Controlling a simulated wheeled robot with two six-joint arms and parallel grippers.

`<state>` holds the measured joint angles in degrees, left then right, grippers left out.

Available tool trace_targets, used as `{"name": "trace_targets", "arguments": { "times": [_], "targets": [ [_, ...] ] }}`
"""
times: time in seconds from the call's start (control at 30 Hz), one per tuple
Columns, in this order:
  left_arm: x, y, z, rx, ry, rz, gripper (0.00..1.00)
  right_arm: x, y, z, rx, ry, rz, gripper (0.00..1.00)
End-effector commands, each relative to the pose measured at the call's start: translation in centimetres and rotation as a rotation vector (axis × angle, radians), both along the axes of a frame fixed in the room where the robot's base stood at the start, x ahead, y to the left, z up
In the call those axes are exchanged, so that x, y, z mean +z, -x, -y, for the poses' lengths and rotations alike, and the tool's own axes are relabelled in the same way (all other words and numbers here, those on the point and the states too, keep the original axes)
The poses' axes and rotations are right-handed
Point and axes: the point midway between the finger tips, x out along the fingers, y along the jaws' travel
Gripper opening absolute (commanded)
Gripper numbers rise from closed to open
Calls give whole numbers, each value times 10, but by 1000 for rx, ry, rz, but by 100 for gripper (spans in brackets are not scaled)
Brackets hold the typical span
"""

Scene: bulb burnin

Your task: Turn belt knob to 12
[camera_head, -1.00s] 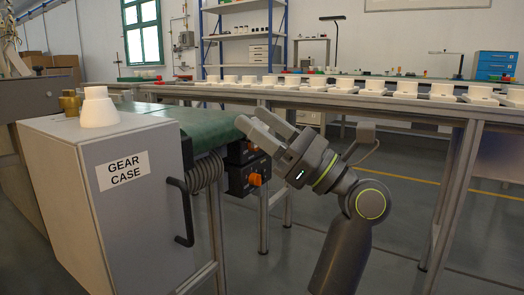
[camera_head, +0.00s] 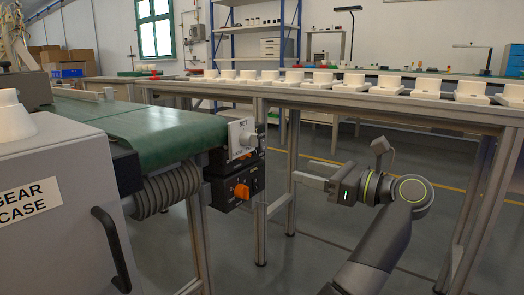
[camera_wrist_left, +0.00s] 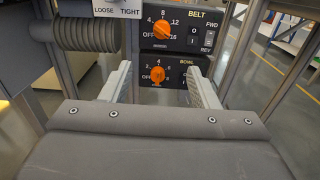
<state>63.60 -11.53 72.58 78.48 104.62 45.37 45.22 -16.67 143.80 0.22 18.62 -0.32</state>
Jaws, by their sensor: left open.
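The belt knob (camera_wrist_left: 162,29) is orange, on the dark BELT panel (camera_wrist_left: 184,43) in the left wrist view, with marks from OFF to 16 around it. I cannot tell which mark it points to. A second orange knob (camera_wrist_left: 158,75) is on the BOWL panel below; it also shows in the head view (camera_head: 241,191).
The pale SET plate (camera_head: 242,136) sticks out above the panels at the end of the green conveyor belt (camera_head: 155,133). The grey gear case (camera_head: 62,210) with a black handle stands at left. A long bench (camera_head: 330,95) with white parts runs behind. A table leg stands close behind my gripper.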

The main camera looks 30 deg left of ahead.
Motion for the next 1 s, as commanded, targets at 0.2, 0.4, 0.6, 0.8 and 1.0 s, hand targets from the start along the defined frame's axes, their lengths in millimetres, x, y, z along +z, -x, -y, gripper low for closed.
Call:
{"name": "trace_targets", "arguments": {
  "times": [0.2, 0.4, 0.6, 0.8, 1.0],
  "targets": [
    [-4, -1, -15, 4, 4, 1, 55, -8, 0, 0, 8, -5, -4, 0],
    [-6, -4, -55, 6, 1, 2, 55, -26, -1, -1, 28, -16, -16, 0],
    [-6, -7, -97, 6, 1, 3, 55, -47, -1, -1, 35, -18, -16, 0],
    [-5, -10, -136, 4, 1, 2, 55, -69, 0, -1, 38, -19, -10, 0],
    [-4, -13, -162, 4, 2, -1, 55, -82, 0, 0, 40, -20, -7, 0]
  ]
}}
